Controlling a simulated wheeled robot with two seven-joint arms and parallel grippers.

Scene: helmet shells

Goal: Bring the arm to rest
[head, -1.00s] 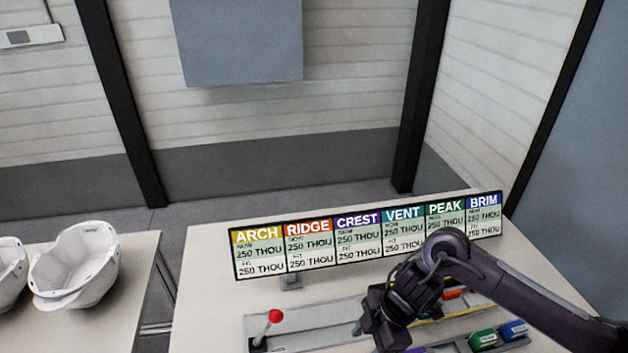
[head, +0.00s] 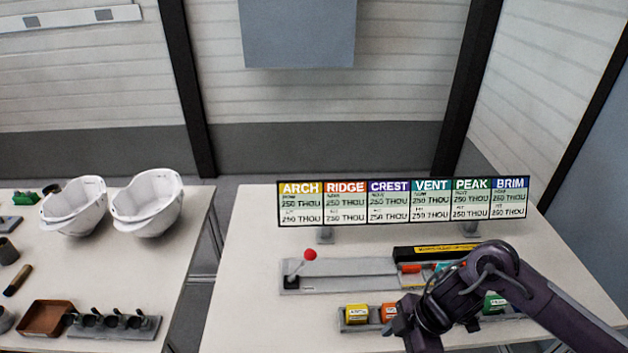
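My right arm (head: 540,300) comes in from the right, over the right table (head: 250,290). Its dark gripper (head: 422,340) points down near the bottom edge of the head view, beside a rack of coloured blocks. The fingertips are dark and partly cut off, so I cannot tell whether they are open or shut. I see nothing clearly held. My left gripper is not in view.
A sign board (head: 403,202) stands at the table's back. Before it are a red-knobbed lever (head: 309,255), a yellow block (head: 357,314) and an orange block (head: 388,312). White helmet shells (head: 148,203) sit on the left table, past a gap.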

